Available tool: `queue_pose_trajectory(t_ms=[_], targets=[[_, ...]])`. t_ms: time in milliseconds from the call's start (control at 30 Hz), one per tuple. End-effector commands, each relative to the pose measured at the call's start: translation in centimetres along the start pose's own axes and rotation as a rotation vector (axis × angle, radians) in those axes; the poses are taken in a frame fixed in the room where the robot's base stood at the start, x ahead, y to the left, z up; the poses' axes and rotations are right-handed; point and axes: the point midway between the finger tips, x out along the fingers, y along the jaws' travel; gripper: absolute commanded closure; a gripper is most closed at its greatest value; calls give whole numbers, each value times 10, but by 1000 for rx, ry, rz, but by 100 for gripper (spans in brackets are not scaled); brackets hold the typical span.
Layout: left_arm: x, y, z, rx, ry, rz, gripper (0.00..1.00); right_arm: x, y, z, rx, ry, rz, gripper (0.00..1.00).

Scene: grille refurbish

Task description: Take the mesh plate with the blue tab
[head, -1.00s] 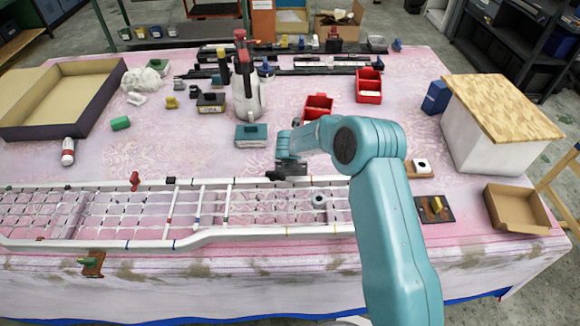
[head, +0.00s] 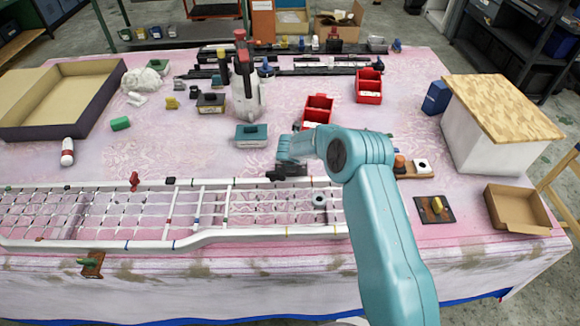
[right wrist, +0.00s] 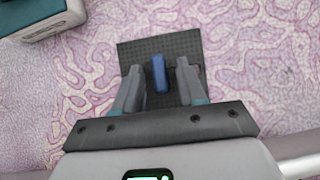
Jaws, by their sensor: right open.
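The mesh plate (right wrist: 185,45) is a dark square with a raised blue tab (right wrist: 159,74), lying on the pink patterned cloth in the right wrist view. My right gripper (right wrist: 160,70) is open, with one finger on each side of the blue tab. I cannot tell whether the fingers touch it. In the head view my right gripper (head: 283,172) is low over the table, just behind the white grille, and the plate is mostly hidden there by my gripper and arm. My left gripper is not in view.
The white grille frame (head: 130,243) runs along the table's front edge. A grey box with a teal top (head: 251,135) stands close behind my right gripper. Red bins (head: 318,110) stand farther back, and a wood-topped white block (head: 490,140) is at right.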

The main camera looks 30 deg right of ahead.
Motion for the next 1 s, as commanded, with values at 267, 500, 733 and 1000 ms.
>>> queue_pose_trajectory(t_ms=[267,500,733,1000], targets=[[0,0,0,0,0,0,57,0,0,0,0,0,0,100],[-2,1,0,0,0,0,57,-2,0,2,0,-1,0,100],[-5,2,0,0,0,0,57,-6,0,4,0,0,0,100],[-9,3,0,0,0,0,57,-11,0,8,0,0,0,100]])
